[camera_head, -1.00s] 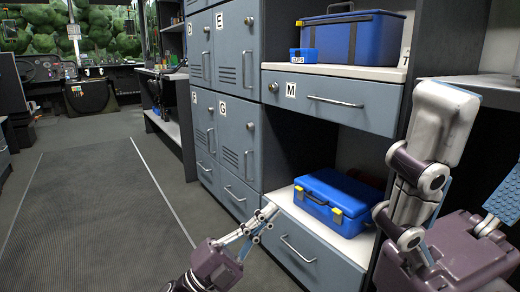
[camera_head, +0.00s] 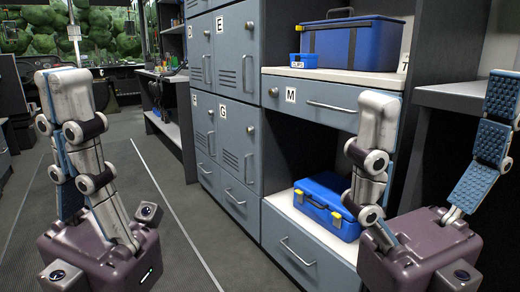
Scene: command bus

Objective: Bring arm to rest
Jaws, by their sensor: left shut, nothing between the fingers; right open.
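My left gripper (camera_head: 64,86) stands upright at the left of the view, with its purple base low in the picture. Its fingers point up and are shut with nothing between them. My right gripper (camera_head: 440,96) stands upright at the right. Its fingers are spread wide apart and it is empty. One of its fingers covers part of the cabinet front and the right side of the lower shelf.
A blue toolbox (camera_head: 327,203) with yellow latches sits on the lower shelf. A larger blue box (camera_head: 375,42) and a small blue cup box (camera_head: 304,61) stand on the shelf above. Grey lockers (camera_head: 237,65) line the middle. The aisle floor (camera_head: 160,165) is clear.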

